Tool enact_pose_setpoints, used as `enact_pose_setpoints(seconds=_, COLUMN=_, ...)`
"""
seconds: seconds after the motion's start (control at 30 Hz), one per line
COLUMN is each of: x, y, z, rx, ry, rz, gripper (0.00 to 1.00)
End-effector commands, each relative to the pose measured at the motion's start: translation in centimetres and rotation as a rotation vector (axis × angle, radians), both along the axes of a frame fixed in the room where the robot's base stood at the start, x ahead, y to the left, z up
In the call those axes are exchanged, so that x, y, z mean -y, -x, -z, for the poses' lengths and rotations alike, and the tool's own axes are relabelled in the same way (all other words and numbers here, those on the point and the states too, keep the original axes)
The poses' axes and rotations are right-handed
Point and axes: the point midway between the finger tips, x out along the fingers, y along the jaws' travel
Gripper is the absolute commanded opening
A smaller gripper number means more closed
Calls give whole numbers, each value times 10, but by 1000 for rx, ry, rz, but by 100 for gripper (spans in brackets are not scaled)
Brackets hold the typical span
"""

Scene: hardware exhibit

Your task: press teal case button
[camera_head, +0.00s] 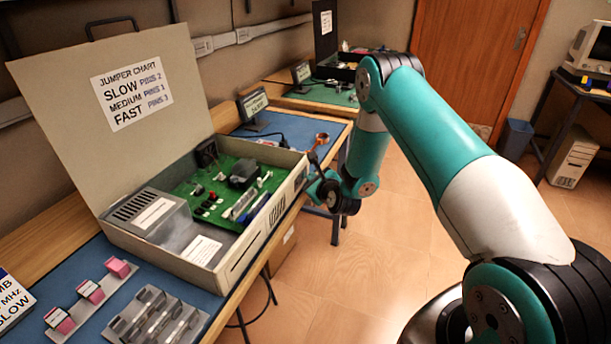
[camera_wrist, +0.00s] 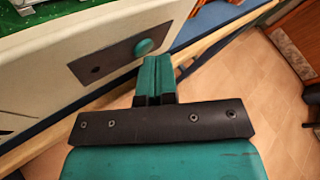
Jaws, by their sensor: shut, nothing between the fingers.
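The teal button (camera_wrist: 146,46) is round and sits on a dark plate (camera_wrist: 108,60) on the side wall of the beige case, in the wrist view. My gripper (camera_wrist: 157,60) is shut and empty, its fingertips just below and right of the button. I cannot tell whether they touch it. In the head view the open beige case (camera_head: 243,262) stands on the bench with its lid up, and my gripper end is at its right side. The button is hidden there.
A green circuit board (camera_head: 220,212) and a grey power box (camera_head: 150,213) lie inside the case. A blue mat (camera_head: 115,257) holds pink-topped pieces (camera_head: 90,291) and a grey tray (camera_head: 152,318).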

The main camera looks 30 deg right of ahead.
Motion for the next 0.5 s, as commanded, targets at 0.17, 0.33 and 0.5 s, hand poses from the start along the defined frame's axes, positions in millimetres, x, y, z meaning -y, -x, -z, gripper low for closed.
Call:
enact_pose_setpoints(seconds=0.17, x=-1, y=-1, z=0, rx=1, ry=1, rz=-1, gripper=0)
enact_pose_setpoints(seconds=0.33, x=-1, y=-1, z=0, rx=1, ry=0, rz=0, gripper=0)
enact_pose_setpoints(seconds=0.5, x=2, y=2, z=2, rx=0, ry=-1, rz=0, gripper=0)
